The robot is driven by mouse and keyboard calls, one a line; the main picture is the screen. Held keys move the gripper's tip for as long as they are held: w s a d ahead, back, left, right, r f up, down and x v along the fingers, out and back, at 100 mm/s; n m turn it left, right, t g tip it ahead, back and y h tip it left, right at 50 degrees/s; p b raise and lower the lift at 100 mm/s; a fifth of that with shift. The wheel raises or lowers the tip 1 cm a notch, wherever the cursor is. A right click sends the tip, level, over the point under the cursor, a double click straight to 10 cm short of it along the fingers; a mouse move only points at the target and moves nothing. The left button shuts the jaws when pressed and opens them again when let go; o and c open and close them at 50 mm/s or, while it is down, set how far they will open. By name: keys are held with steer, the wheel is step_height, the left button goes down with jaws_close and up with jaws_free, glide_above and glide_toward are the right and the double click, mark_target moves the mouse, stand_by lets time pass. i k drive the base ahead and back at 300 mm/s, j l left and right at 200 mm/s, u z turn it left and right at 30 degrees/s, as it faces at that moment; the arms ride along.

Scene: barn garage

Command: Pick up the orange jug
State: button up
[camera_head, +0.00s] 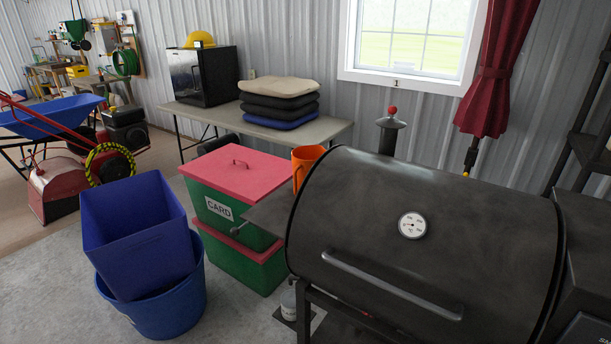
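The orange jug (301,165) stands just behind the left end of the black barrel grill, at the right edge of the red-lidded green box. Its upper part and rim show, and its lower part is hidden, partly by the grill's side shelf. I cannot tell what it rests on. My gripper is not in view.
The black grill (440,225) with a front handle fills the right foreground. Its side shelf (268,212) reaches left. Stacked green boxes with red lids (235,170) and blue bins (135,235) stand left. A grey table (325,130) holds cushions (280,100) and a black appliance (202,75).

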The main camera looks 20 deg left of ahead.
mark_target(304, 158)
steer(key=i+j+u, duration=0.4)
steer(key=i+j, duration=0.15)
steer(key=j, duration=0.15)
steer(key=i+j+u, duration=0.35)
steer(key=i+j, duration=0.25)
